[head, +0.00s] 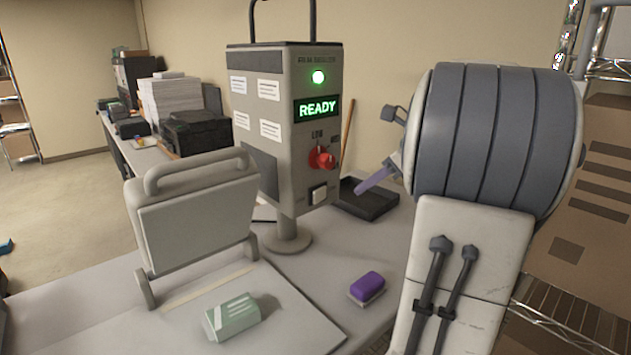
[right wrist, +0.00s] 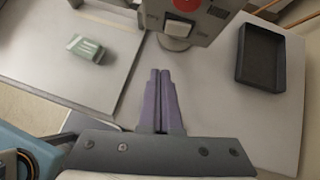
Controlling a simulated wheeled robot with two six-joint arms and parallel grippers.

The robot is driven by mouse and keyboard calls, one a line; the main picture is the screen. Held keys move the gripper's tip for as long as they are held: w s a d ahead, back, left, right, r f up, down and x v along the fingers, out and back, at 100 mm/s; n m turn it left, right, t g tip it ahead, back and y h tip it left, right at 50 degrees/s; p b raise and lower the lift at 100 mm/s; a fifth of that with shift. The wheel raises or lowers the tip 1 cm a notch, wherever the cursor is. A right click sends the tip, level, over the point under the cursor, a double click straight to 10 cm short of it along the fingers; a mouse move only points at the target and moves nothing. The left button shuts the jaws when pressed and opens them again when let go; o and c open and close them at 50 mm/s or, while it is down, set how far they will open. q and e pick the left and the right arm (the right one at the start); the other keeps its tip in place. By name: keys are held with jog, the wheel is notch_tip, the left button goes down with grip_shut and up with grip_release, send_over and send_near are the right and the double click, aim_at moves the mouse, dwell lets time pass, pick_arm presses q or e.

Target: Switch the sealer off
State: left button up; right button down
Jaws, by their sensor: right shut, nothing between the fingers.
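The sealer (head: 285,125) is a grey box on a round-footed post, with a lit green lamp and a green READY display (head: 317,108). Its front has a red knob (head: 321,157) and, below that, a white rocker switch (head: 318,194). In the right wrist view the switch (right wrist: 180,28) and the red knob (right wrist: 186,3) show at the top. My right gripper (right wrist: 160,72) is shut and empty, its purple fingers pointing toward the sealer's base, below the switch and apart from it. In the head view its purple fingertips (head: 373,182) are right of the sealer, partly hidden by my arm. My left gripper is out of view.
A black tray (head: 368,200) lies behind the sealer's right side. A purple block (head: 367,286) and a green-and-white block (head: 232,317) lie in front. A grey hinged press lid (head: 195,215) stands at left. Wire shelving with boxes is at right.

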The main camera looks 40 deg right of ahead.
jog(key=shift+s+d+r+m, duration=0.1)
jog(key=shift+d+r+m, duration=0.1)
jog(key=shift+d, duration=0.2)
jog(key=shift+s+d+r+m, duration=0.1)
jog(key=shift+d+r+m, duration=0.1)
jog(key=shift+d, duration=0.15)
jog(key=shift+f, duration=0.1)
jog(key=p, duration=0.2)
send_near(319, 203)
notch_tip(319, 203, down, 3)
jog(key=w, duration=0.1)
jog(key=w+a+p, duration=0.1)
jog(key=w+f, duration=0.1)
jog(key=shift+w+a+p, duration=0.3)
jog(key=shift+p, duration=0.1)
jog(key=shift+d, duration=0.1)
